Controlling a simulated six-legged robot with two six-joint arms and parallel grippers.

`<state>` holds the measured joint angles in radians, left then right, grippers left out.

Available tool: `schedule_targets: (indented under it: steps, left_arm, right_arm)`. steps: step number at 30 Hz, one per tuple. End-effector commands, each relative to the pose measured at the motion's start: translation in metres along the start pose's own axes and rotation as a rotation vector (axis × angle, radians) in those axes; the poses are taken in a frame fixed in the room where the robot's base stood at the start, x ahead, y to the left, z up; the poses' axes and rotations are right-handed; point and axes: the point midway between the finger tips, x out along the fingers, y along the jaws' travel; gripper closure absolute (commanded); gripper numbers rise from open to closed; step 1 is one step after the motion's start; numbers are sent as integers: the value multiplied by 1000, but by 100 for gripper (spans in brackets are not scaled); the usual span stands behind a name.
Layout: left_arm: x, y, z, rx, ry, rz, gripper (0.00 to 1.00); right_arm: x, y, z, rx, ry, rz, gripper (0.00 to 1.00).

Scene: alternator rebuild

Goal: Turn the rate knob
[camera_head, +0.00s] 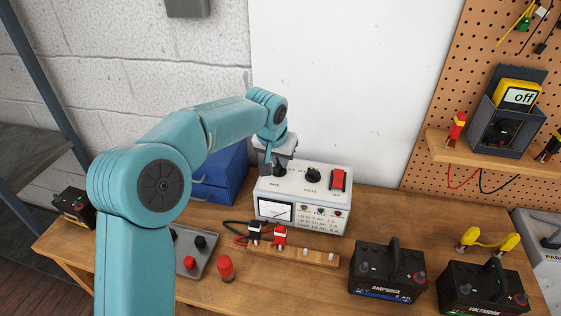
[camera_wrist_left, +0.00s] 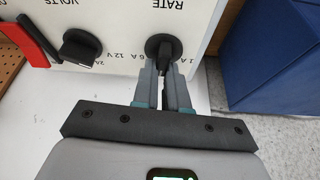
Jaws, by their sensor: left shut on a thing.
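The grey charger box (camera_head: 345,206) stands on the bench with a meter on its front. Its black rate knob (camera_wrist_left: 163,45) is at the top left of the panel in the head view, mostly hidden there by my gripper. My left gripper (camera_head: 276,169) reaches it from above. In the left wrist view the two fingers (camera_wrist_left: 164,72) are shut on the rate knob, whose pointer lies between them. The scale beside it reads 6 A and 12 V nearby. The volts knob (camera_head: 313,174) and red switch (camera_head: 338,180) sit beside it. My right gripper is not in view.
A blue cabinet (camera_head: 222,177) stands close to the charger's left. Red and black clamps (camera_head: 279,236) lie on a wooden strip in front. Two black batteries (camera_head: 388,272) stand at the front right. A multimeter (camera_head: 518,96) sits on the pegboard shelf.

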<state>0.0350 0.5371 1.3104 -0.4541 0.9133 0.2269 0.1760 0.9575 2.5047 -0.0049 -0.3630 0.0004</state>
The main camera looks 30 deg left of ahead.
Motion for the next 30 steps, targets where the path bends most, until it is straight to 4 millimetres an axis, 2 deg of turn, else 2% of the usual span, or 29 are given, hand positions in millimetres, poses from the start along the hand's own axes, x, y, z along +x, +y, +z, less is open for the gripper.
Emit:
schedule_targets:
  steps: [11,25,26,27,28,30]
  left_arm:
    - [1,-1,1,-113,-3,-46,100]
    - [0,-1,1,-123,-5,-51,100]
    - [0,-1,1,-123,-5,-51,81]
    - [0,-1,1,-123,-5,-51,68]
    - [0,-1,1,-123,-4,-51,62]
    - [0,-1,1,-123,-4,-51,62]
  right_arm:
    - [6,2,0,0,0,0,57]
    - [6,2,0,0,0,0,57]
    - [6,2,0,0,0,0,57]
    - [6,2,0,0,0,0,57]
    - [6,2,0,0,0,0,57]
    - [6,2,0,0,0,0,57]
